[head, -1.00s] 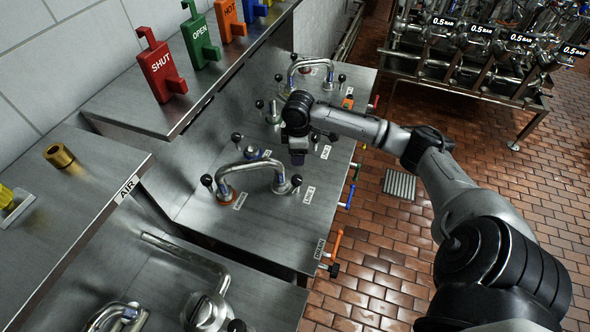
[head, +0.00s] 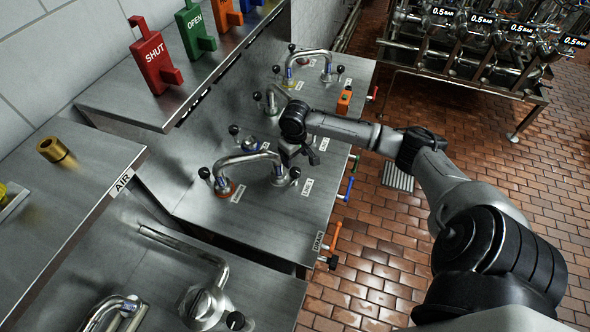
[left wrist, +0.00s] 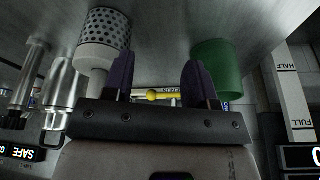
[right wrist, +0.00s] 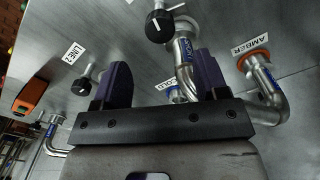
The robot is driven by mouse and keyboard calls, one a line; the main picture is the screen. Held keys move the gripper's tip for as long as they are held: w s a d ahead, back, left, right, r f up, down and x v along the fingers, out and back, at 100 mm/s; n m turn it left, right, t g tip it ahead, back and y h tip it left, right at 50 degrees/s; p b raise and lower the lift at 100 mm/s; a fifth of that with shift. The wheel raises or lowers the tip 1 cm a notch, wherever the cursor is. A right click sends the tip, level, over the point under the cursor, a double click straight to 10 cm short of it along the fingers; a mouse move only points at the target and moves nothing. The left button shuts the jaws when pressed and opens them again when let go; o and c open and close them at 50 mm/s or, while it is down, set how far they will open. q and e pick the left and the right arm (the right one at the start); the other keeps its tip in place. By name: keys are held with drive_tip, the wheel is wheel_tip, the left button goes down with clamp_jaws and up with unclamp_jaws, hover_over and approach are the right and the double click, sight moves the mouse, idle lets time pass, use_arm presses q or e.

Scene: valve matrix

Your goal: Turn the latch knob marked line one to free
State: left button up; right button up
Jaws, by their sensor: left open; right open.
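The LINE 1 label (head: 308,187) lies on the steel panel. Its black knob (head: 295,172) stands beside the near pipe's right end. My right gripper (head: 301,157) is open just above and behind this knob. In the right wrist view, the knob (right wrist: 159,26) has a white mark and appears just beyond the gap between my open fingers (right wrist: 162,77), with nothing held. The pipe runs from there to the AMBER collar (right wrist: 253,59). My left gripper (left wrist: 160,78) is open and empty in its own wrist view and does not show in the head view.
The LINE 2 label (right wrist: 73,54) and another black knob (right wrist: 81,87) are close to my right gripper. An orange box (head: 344,101) stands farther back. Coloured handles, including a blue one (head: 349,188), line the panel's right edge. A green cylinder (left wrist: 214,66) is near my left gripper.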

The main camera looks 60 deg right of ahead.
sight(295, 170)
wheel_tip(295, 170, down, 6)
drive_tip(key=shift+r, duration=0.2)
drive_tip(key=shift+f+b, duration=0.3)
drive_tip(key=shift+f, duration=0.75)
drive_tip(key=shift+c, duration=0.4)
drive_tip(key=c, duration=0.8)
drive_tip(key=n+p, duration=0.1)
drive_tip(key=p, duration=0.1)
drive_tip(key=shift+r+n+p, duration=0.3)
drive_tip(key=shift+n, duration=0.1)
drive_tip(key=shift+c, duration=0.2)
drive_tip(key=shift+f+n+p, duration=0.15)
drive_tip(key=shift+n+p, duration=0.25)
drive_tip(key=shift+n, duration=0.1)
drive_tip(key=shift+f, duration=0.1)
